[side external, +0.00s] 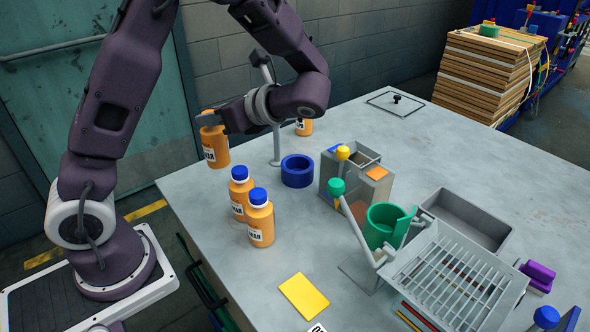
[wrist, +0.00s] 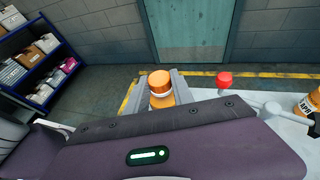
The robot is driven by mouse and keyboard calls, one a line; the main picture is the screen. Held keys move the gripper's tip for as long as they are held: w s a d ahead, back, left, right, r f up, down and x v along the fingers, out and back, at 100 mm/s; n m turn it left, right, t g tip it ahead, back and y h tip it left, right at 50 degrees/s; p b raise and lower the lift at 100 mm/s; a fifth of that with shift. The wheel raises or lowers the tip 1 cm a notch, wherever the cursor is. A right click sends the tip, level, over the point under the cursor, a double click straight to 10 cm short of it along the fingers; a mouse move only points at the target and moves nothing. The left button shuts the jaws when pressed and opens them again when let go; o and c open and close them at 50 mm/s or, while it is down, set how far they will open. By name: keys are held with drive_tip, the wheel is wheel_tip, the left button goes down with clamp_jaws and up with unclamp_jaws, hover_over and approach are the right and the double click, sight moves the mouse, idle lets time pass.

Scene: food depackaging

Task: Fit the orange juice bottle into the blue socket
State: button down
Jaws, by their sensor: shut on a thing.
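My gripper (side external: 208,122) is shut on an orange juice bottle (side external: 215,153) with an orange cap, held near upright at the table's back-left edge. In the wrist view the bottle's cap (wrist: 159,80) shows between the two grey fingers of my gripper (wrist: 160,90). The side view does not clearly show whether its base is clear of the table. The blue socket (side external: 297,172), a short open ring, stands on the table to the right of the held bottle, apart from it. Its inside looks empty.
Two orange bottles with blue caps (side external: 239,192) (side external: 261,220) stand in front of the socket, to its left. Another bottle (side external: 304,127) is behind, partly hidden. A grey post (side external: 276,145) rises beside the socket. A grey box (side external: 362,185) stands to its right.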

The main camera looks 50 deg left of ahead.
wheel_tip(320, 180, up, 13)
drive_tip(key=w+m+t, duration=0.7)
drive_tip(key=w+t, duration=0.1)
drive_tip(key=w, duration=0.1)
drive_tip(key=w+d+m+t+h, duration=0.5)
drive_tip(key=w+d+m+t, duration=0.2)
drive_tip(key=t, duration=0.1)
wheel_tip(320, 180, down, 21)
drive_tip(key=shift+a+g, duration=0.25)
drive_tip(key=shift+g, duration=0.05)
idle(0.5)
drive_tip(key=shift+f, duration=0.1)
drive_tip(key=c, duration=1.1)
unclamp_jaws()
